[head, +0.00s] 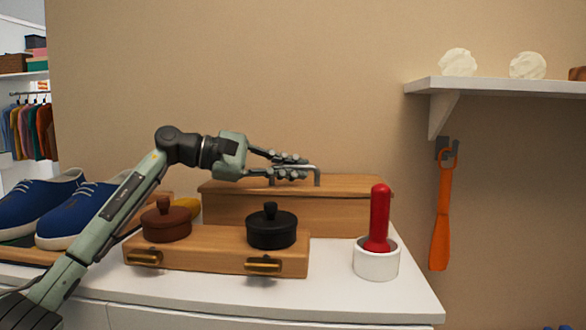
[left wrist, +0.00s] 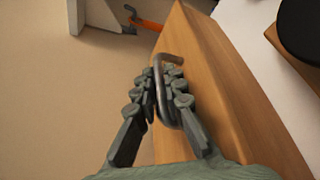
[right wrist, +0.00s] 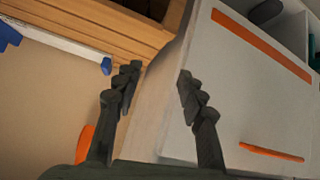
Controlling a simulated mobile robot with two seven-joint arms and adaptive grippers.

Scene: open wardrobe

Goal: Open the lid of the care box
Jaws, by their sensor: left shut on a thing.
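The care box (head: 340,208) is a long wooden box at the back of the white cabinet top. Its lid (head: 355,185) looks closed and carries a grey metal bar handle (head: 317,178). My left gripper (head: 305,168) is above the lid, its fingers closed around the handle. In the left wrist view the fingers (left wrist: 165,95) sit on both sides of the handle (left wrist: 172,90), over the wooden lid (left wrist: 205,90). My right gripper (right wrist: 155,85) shows only in its own wrist view, with its fingers apart and nothing between them.
In front of the box is a smaller wooden box (head: 205,259) bearing a brown pot (head: 166,224) and a black pot (head: 271,230). A white cup (head: 376,262) holds a red-handled tool (head: 380,215). Blue shoes (head: 75,215) stand left. An orange shoehorn (head: 441,220) hangs right under a shelf (head: 500,87).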

